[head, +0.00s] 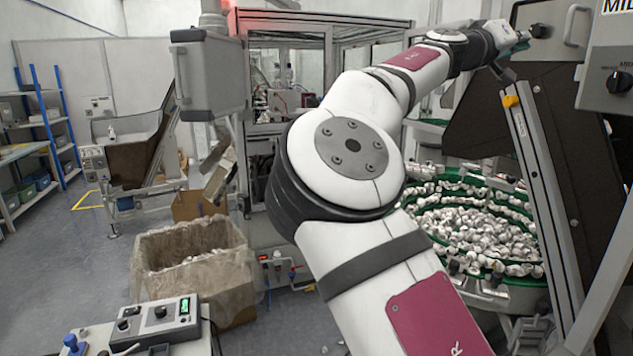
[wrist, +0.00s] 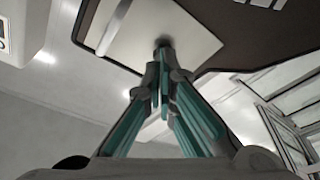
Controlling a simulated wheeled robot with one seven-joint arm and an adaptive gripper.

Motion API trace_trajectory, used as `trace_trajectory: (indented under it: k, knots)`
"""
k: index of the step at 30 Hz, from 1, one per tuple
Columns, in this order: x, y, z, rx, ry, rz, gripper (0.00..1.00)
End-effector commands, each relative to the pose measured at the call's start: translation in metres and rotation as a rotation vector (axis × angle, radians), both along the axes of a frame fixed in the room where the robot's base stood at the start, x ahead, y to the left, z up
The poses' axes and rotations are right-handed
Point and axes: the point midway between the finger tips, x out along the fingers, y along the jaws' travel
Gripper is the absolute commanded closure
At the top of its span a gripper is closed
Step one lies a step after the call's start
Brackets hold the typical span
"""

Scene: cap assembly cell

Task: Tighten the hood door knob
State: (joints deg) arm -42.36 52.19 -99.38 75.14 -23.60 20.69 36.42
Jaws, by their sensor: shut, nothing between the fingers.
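In the wrist view the knob (wrist: 163,42) shows as a dark round end on a pale plate (wrist: 185,40), just beyond my fingertips. My gripper (head: 524,38) is at the end of my raised arm, right beside the knob. In the wrist view its teal-padded fingers (wrist: 161,72) come together, shut and empty, pointing at the knob. Whether the tips touch it I cannot tell.
A grey box with another black knob (head: 619,82) is at the right edge. A green bowl feeder (head: 520,283) full of white caps is behind my arm. The floor at left (head: 75,265) is open.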

Motion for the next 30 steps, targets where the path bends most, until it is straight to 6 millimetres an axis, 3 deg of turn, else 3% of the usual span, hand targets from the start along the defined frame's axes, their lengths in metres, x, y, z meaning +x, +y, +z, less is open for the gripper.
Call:
trace_trajectory:
  k: [10, 21, 30]
  knots:
    - [0.001, -0.005, 0.003, 0.028, -0.1, 0.004, 1.0]
    - [0.016, -0.045, 0.002, 0.028, -0.099, 0.005, 1.0]
    - [0.022, -0.063, 0.003, 0.026, -0.098, 0.005, 1.0]
